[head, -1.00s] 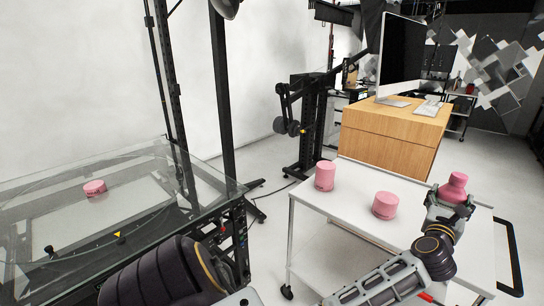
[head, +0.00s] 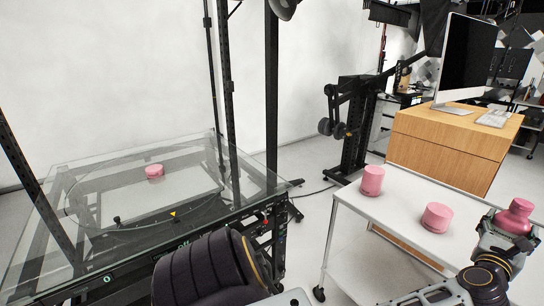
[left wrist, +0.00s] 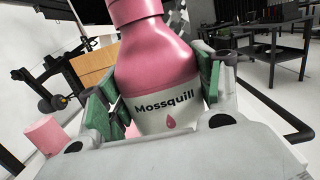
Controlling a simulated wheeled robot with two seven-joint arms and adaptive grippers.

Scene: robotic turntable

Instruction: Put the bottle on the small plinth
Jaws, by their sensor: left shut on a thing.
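My left gripper (head: 505,240) is at the right edge of the head view, shut on a pink bottle (head: 517,215). The bottle looks upright, above or beside the right end of the white cart. In the left wrist view the bottle (left wrist: 158,65) sits between the green-padded fingers and shows a white "Mossquill" label. A low pink round block (head: 154,172), which looks like the small plinth, stands on the glass-covered turntable (head: 85,215) at the left, far from the gripper. My right gripper is not in view.
A taller pink cylinder (head: 372,180) and a shorter one (head: 437,217) stand on the white cart (head: 395,208). Dark upright posts (head: 272,110) rise by the turntable. A wooden cabinet (head: 445,150) with a monitor stands behind the cart. Floor shows between turntable and cart.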

